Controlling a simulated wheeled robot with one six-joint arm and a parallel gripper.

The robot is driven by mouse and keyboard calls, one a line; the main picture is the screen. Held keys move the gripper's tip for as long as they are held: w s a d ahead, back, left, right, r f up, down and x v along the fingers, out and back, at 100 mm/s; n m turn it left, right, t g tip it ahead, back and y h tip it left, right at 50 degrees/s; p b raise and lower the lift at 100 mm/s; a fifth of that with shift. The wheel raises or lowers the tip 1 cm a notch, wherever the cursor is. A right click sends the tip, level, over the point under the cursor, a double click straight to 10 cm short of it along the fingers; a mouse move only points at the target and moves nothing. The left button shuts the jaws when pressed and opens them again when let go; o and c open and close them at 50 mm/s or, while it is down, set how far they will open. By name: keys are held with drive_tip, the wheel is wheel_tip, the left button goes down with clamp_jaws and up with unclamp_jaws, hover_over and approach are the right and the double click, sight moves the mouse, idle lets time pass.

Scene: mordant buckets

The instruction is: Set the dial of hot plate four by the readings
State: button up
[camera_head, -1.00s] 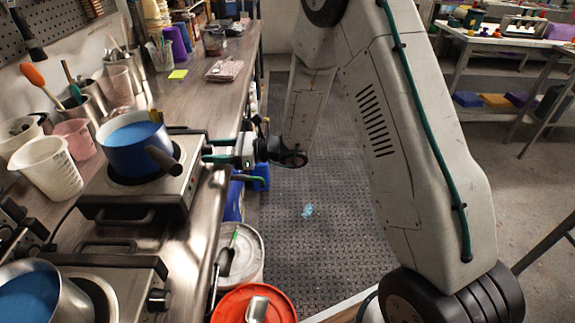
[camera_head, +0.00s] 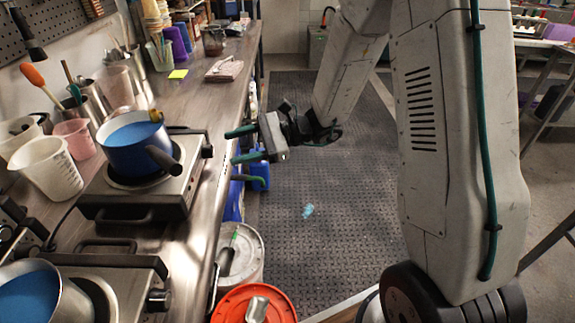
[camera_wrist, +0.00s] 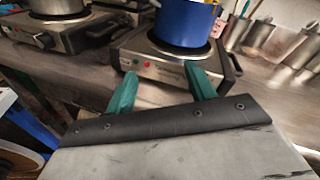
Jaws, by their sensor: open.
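A hot plate (camera_head: 135,207) stands on the steel bench with a blue pot (camera_head: 130,152) of blue liquid on it. A dark knob (camera_head: 207,151) shows at its right end in the head view. My gripper (camera_head: 232,146) is open and empty, to the right of this hot plate, just off the bench edge. In the wrist view its green fingers (camera_wrist: 160,74) point at the hot plate's front panel (camera_wrist: 160,68), which has small red and green lights. The right finger hides part of the panel, and I cannot make out the dial setting or any reading. No plate number is legible.
A nearer hot plate (camera_head: 100,290) holds a steel pot (camera_head: 32,295) of blue liquid and has a dark knob (camera_head: 158,300). Beakers (camera_head: 50,170) stand behind the plates. An orange-lidded bucket (camera_head: 252,303) and a white bucket (camera_head: 240,255) stand below the bench edge. The floor to the right is mostly clear.

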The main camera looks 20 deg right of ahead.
drive_tip(key=s+d+r+n+g+h, duration=0.1)
drive_tip(key=s+r+n+h, duration=0.3)
drive_tip(key=s, duration=0.5)
drive_tip(key=s+d+r+n+g+h, duration=0.2)
drive_tip(key=s+r+n+g+h, duration=0.2)
drive_tip(key=s+n, duration=0.3)
drive_tip(key=s+h, duration=0.1)
drive_tip(key=s, duration=0.2)
drive_tip(key=shift+s+d+r, duration=0.15)
drive_tip(key=shift+s+d, duration=0.1)
drive_tip(key=shift+s, duration=0.05)
drive_tip(key=s+d+r+n+t+h, duration=0.2)
drive_tip(key=s+d+n+t+h, duration=0.2)
drive_tip(key=s+d+h, duration=0.3)
drive_tip(key=s+d, duration=0.1)
drive_tip(key=d, duration=0.2)
drive_tip(key=shift+d+r+h, duration=0.3)
drive_tip(key=shift+r, duration=0.05)
